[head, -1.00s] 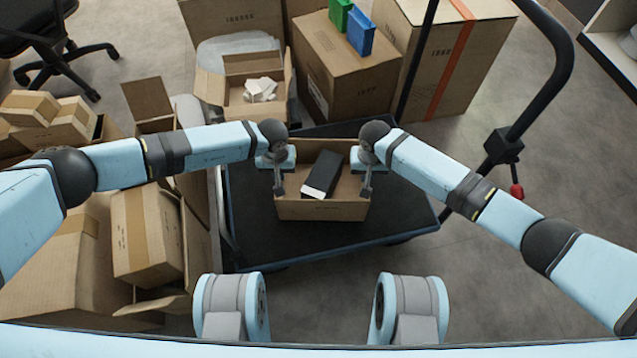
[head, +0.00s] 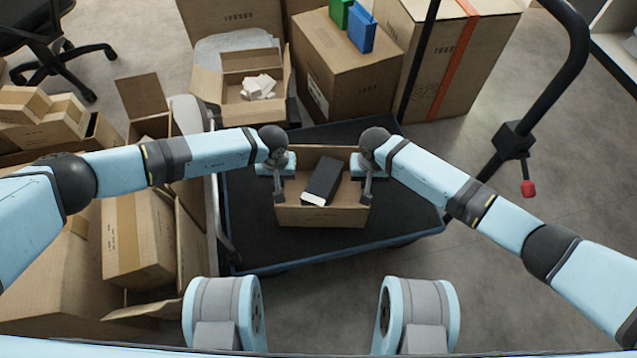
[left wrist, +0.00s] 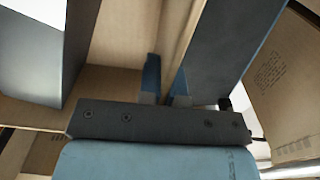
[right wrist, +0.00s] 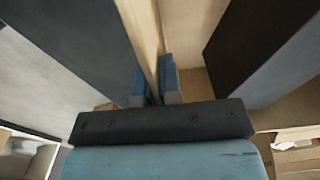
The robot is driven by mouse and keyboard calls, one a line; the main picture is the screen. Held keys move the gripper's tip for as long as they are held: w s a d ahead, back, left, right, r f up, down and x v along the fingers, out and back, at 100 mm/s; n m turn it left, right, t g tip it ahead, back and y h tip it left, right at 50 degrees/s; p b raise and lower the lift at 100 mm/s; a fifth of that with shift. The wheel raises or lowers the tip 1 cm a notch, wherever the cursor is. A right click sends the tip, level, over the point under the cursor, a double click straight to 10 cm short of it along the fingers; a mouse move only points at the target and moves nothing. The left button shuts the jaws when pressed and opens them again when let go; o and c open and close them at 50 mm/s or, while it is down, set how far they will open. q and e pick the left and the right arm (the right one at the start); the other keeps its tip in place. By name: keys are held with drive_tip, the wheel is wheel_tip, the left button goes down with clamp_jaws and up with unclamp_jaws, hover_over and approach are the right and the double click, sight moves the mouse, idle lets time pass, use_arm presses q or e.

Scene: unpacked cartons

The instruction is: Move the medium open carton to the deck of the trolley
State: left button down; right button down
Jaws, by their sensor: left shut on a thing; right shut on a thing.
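The medium open carton (head: 320,216) is upright over the dark trolley deck (head: 405,208) in the head view. A black box with a white end (head: 321,181) lies inside it. My left gripper (head: 279,194) is shut on the carton's left wall, which passes between its fingers in the left wrist view (left wrist: 166,92). My right gripper (head: 367,194) is shut on the right wall, also between the fingers in the right wrist view (right wrist: 156,90). The carton's underside is hidden, so I cannot tell whether it touches the deck.
Large closed cartons (head: 345,85) stand behind the deck, with blue and green items on one. An open carton with white pieces (head: 235,110) is at back left. Several cartons (head: 140,240) crowd the left. The trolley's black handle (head: 560,75) rises at right. Bare deck surrounds the carton.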

use_arm(q)
drive_tip(key=shift+a, duration=0.1)
use_arm(e)
drive_tip(key=shift+d, duration=0.1)
use_arm(q)
drive_tip(key=c, duration=1.3)
unclamp_jaws()
use_arm(e)
drive_tip(key=c, duration=1.3)
unclamp_jaws()
use_arm(q)
drive_tip(key=shift+r, duration=0.1)
wheel_tip(320, 180, up, 12)
drive_tip(key=shift+f, duration=0.25)
drive_tip(key=shift+r, duration=0.15)
use_arm(e)
wheel_tip(320, 180, up, 13)
drive_tip(key=shift+f, duration=0.2)
